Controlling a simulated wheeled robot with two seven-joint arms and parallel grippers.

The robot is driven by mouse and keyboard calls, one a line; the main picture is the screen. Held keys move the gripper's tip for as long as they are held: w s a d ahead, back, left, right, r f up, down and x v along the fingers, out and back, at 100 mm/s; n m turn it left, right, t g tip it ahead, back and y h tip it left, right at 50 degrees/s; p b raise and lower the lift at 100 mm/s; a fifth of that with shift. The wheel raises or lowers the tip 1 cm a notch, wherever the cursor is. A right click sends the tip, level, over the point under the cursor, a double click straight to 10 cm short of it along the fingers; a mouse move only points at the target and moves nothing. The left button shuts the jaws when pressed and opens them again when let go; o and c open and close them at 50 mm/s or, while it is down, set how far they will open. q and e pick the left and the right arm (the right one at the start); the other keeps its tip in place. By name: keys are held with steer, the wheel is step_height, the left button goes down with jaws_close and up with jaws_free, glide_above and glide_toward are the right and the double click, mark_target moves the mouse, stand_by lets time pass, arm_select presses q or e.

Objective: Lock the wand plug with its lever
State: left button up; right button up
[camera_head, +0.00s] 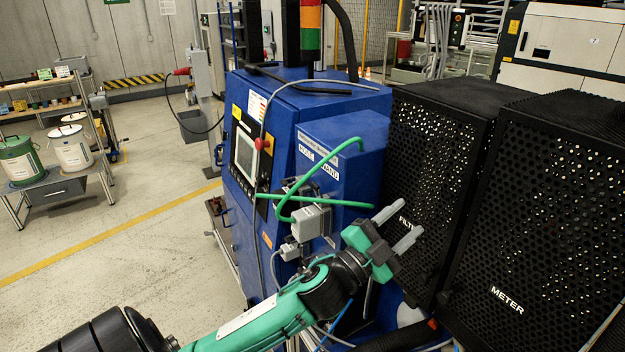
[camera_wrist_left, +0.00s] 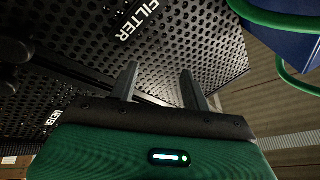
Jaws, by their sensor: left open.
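A grey box-like connector (camera_head: 310,221) sits on the side of the blue cabinet (camera_head: 300,105), below a label (camera_head: 318,160) that seems to read WAND. It may be the wand plug; I cannot make out its lever. A smaller grey connector (camera_head: 290,251) hangs just below it on a grey cable. My left gripper (camera_head: 411,218) is open and empty, to the right of the connectors and apart from them, in front of the black FILTER box (camera_head: 440,165). In the left wrist view its two fingers (camera_wrist_left: 158,70) are spread with nothing between them. My right gripper is out of view.
A green hose (camera_head: 320,200) loops out from the cabinet beside the connectors; it also shows in the left wrist view (camera_wrist_left: 275,18). The perforated black METER box (camera_head: 550,200) stands at the right. The floor at the left is clear up to a shelf with buckets (camera_head: 70,150).

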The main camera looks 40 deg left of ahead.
arm_select(q)
steer(key=d+r+m+g+h, duration=0.2)
steer(key=d+r+m+h, duration=0.2)
steer(key=r+m+h, duration=0.5)
step_height(320, 180, up, 4)
steer(key=m+g+y, duration=1)
steer(key=m+g, duration=0.5)
steer(key=m, duration=0.4)
glide_above(314, 184)
steer(key=s+d, duration=0.3)
steer(key=d, duration=0.3)
steer(key=s+a+r+n+y, duration=0.2)
steer(key=s+a+r+y, duration=0.1)
steer(key=a, duration=0.5)
steer(key=shift+g, duration=0.3)
steer(key=p+x, duration=0.3)
steer(key=x, duration=1.1)
steer(key=shift+w, duration=0.2)
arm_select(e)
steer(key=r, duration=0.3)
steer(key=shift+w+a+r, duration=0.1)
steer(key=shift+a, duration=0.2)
